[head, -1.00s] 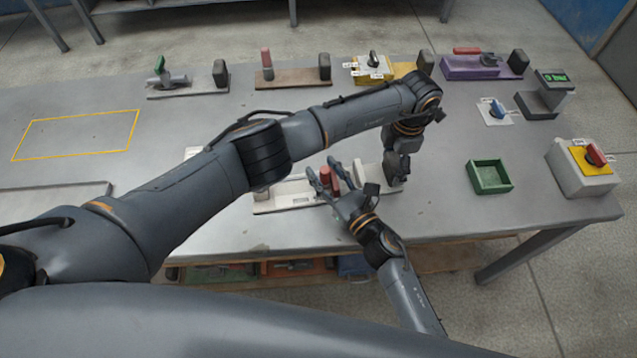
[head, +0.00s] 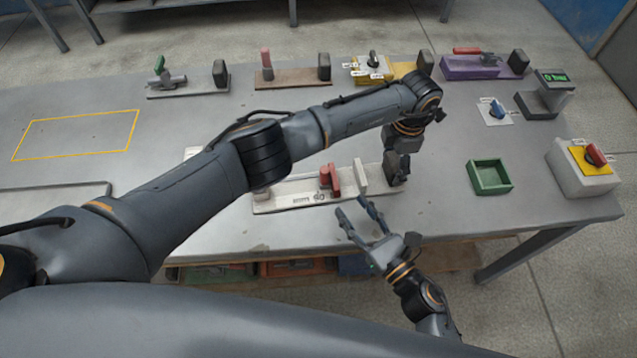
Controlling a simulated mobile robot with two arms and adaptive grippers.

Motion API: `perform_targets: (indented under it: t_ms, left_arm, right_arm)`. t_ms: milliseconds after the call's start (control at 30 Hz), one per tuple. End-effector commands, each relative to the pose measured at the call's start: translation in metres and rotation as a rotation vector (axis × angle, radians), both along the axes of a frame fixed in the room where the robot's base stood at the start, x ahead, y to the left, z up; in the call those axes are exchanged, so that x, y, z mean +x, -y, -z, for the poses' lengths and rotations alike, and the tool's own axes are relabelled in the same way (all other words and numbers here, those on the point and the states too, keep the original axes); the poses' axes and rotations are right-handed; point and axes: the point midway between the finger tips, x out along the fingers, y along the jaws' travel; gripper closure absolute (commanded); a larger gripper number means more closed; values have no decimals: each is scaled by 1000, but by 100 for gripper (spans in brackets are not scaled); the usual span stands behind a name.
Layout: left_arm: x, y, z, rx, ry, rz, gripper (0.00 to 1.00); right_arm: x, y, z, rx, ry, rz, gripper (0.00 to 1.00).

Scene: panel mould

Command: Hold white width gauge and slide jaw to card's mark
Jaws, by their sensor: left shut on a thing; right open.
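The white width gauge (head: 285,200) lies on the table near the front edge, partly hidden by my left arm. A red jaw piece (head: 330,181) stands on it, left of and apart from an upright white plate (head: 361,178). Small dark lettering shows on the gauge's front face but is too small to read surely. My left gripper (head: 396,178) is shut on the dark block at the gauge's right end. My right gripper (head: 358,218) is open and empty in front of the gauge, apart from the red jaw. I cannot make out the card's mark.
A green tray (head: 490,177), a blue knob on a white plate (head: 496,111) and a grey box with a red switch (head: 583,168) are to the right. A dark display stand (head: 545,95) is behind. Similar gauges line the back. A yellow outline (head: 76,136) marks empty table.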

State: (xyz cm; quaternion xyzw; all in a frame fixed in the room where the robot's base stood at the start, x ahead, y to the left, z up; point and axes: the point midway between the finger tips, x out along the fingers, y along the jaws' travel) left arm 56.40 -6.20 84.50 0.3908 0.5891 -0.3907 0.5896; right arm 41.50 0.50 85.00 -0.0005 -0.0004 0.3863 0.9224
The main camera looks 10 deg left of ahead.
Motion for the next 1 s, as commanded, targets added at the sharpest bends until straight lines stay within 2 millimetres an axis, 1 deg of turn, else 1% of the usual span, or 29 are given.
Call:
perform_targets:
  t_ms: [367,400,467,500,533,867,1000]
  left_arm:
    - [0,1,0,-1,-1,0,83]
    - [0,1,0,-1,-1,0,31]
    - [0,0,0,-1,-1,0,18]
    - [0,0,0,-1,-1,0,10]
    - [0,0,0,-1,-1,0,6]
    - [0,0,0,0,0,0,6]
    - [1,0,-10,-2,4,1,6]
  right_arm:
    - [0,0,0,0,0,0,56]
    - [0,0,0,0,0,0,56]
    - [0,0,0,0,0,0,56]
    - [0,0,0,0,0,0,56]
    - [0,0,0,0,0,0,56]
    - [0,0,0,0,0,0,56]
    - [0,0,0,0,0,0,56]
